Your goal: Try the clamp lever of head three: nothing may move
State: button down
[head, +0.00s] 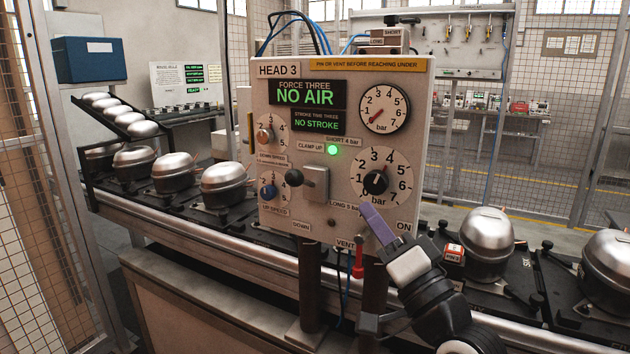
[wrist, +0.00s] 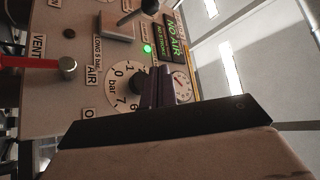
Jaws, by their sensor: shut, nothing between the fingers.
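The grey HEAD 3 panel (head: 335,220) stands upright in the middle of the head view. Its clamp lever (head: 294,178), a black ball on a short arm, sticks out to the left from a pale plate (head: 316,184), with CLAMP UP above and DOWN below. In the wrist view the lever (wrist: 149,7) shows at the top edge. My gripper (head: 368,208) is shut and empty, its purple fingers in front of the panel's lower right, below the large regulator dial (head: 381,178). It is apart from the clamp lever. In the wrist view the fingers (wrist: 157,75) partly cover that dial.
The displays read NO AIR (head: 305,95) and NO STROKE (head: 318,123). A green lamp (head: 332,150) is lit. The small gauge (head: 383,108) points near zero. A red vent handle (head: 358,262) hangs below the panel. Steel compressors (head: 172,170) line the conveyor on both sides.

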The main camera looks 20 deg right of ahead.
aim_at(302, 181)
jog(key=shift+w+a+r+p, duration=0.5)
jog(key=shift+w+a+p, duration=0.3)
jog(key=shift+w, duration=0.95)
jog(key=shift+w+a+r+p, duration=0.6)
jog(key=shift+w+p, duration=0.3)
jog(key=shift+w, duration=0.85)
jog(key=shift+w+a+r+p, duration=0.45)
jog(key=shift+w+a+p, duration=0.4)
jog(key=shift+w, duration=0.9)
jog(key=shift+f+b, duration=0.15)
jog(key=shift+b, duration=0.25)
jog(key=shift+s+f+n+y+b, duration=0.15)
jog(key=shift+n+y+b, duration=0.2)
jog(key=shift+b, duration=0.3)
